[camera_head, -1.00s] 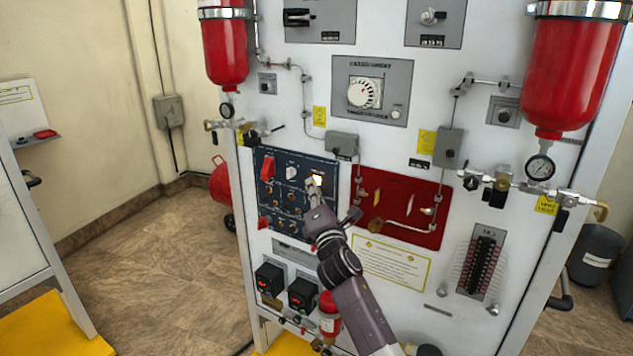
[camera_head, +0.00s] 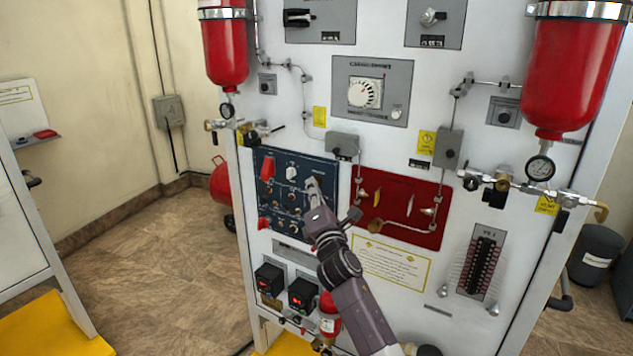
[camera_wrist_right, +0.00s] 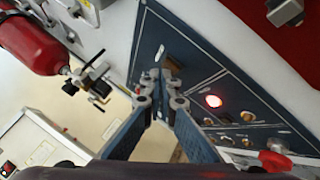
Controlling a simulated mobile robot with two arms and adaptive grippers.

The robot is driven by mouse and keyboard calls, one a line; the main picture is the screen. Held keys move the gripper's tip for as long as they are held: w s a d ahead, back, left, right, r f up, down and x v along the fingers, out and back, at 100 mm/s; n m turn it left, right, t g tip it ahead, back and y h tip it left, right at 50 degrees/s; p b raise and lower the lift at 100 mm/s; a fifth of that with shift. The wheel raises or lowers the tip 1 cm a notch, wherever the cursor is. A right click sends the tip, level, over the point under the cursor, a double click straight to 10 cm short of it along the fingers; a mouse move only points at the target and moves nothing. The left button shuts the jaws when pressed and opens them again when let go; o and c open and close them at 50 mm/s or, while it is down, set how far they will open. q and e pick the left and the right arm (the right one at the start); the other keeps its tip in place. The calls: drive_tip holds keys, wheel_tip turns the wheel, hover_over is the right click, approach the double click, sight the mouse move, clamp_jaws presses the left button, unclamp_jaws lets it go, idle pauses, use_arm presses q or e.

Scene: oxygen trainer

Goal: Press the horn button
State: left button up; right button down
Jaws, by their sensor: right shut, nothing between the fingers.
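The dark blue control panel (camera_head: 264,160) sits on the left of the white board's middle. It carries red and white switches, small knobs and lamps, and also shows in the wrist view (camera_wrist_right: 228,68). My right gripper (camera_head: 312,186) is at the panel's upper right part, its fingers shut and empty. In the wrist view the fingertips (camera_wrist_right: 160,78) meet close to the panel face; contact cannot be told. I cannot make out the horn button for certain; the fingertips cover part of that area. My left gripper is not in view.
A dark red panel (camera_head: 393,190) with pipes and valves is just right of the blue one. Red cylinders (camera_head: 225,50) (camera_head: 570,75) hang at both sides of the board. Two black boxes with red displays (camera_head: 270,280) (camera_head: 302,294) sit below. Floor at left is clear.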

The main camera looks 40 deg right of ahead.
drive_tip(key=shift+s+a, duration=0.2)
drive_tip(key=shift+a, duration=0.25)
drive_tip(key=shift+a, duration=0.1)
drive_tip(key=shift+s+a, duration=0.3)
drive_tip(key=shift+a, duration=0.45)
drive_tip(key=shift+s+a, duration=0.35)
drive_tip(key=shift+a, duration=0.35)
drive_tip(key=shift+s+a, duration=0.3)
drive_tip(key=shift+a, duration=0.45)
